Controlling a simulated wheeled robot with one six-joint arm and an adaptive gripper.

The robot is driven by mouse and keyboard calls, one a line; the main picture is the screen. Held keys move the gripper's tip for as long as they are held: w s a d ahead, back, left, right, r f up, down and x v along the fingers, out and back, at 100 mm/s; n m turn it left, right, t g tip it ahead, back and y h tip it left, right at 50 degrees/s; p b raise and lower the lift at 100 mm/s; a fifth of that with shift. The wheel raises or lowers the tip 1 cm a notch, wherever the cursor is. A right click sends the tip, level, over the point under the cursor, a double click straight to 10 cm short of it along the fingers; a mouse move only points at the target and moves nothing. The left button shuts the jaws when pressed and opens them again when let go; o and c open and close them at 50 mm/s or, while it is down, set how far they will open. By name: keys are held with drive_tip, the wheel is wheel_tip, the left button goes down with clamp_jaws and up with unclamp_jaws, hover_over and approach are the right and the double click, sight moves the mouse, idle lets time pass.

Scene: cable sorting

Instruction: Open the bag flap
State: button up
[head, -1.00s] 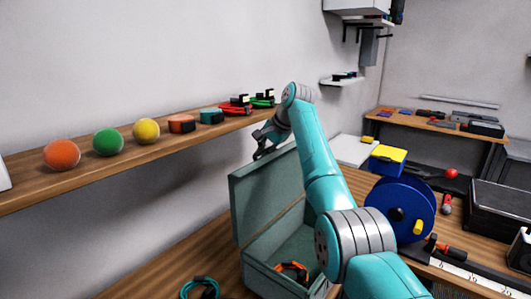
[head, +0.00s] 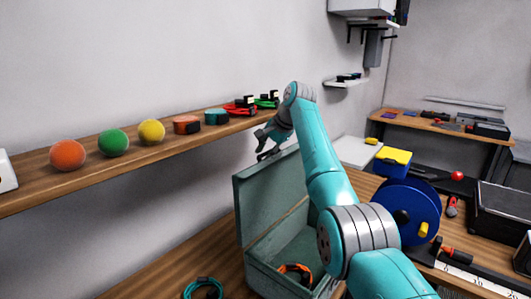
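The bag is a grey-green, box-like case (head: 262,272) on the wooden bench, in the lower middle of the head view. Its flap (head: 262,192) stands raised, nearly upright, on the wall side, so the inside shows. An orange and dark coiled cable (head: 296,270) lies inside. My gripper (head: 264,147) is at the flap's top edge, small and dark against the wall. Whether it touches the flap, and whether its fingers are apart, is not clear. My teal arm hides the right part of the flap and case.
A wall shelf (head: 100,174) with balls and coiled cables runs close beside my gripper. A teal cable coil (head: 203,288) lies left of the case. Bare bench shows at lower left.

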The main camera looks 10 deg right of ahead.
drive_tip(key=shift+s+a+f, duration=0.1)
drive_tip(key=shift+a+f, duration=0.1)
drive_tip(key=shift+f, duration=0.4)
drive_tip(key=v, duration=1.2)
drive_tip(key=shift+w+a+r, duration=0.1)
drive_tip(key=shift+w+r, duration=0.2)
drive_tip(key=shift+r, duration=0.05)
drive_tip(key=shift+s+d+r, duration=0.15)
drive_tip(key=shift+d+r, duration=0.1)
drive_tip(key=shift+r, duration=0.05)
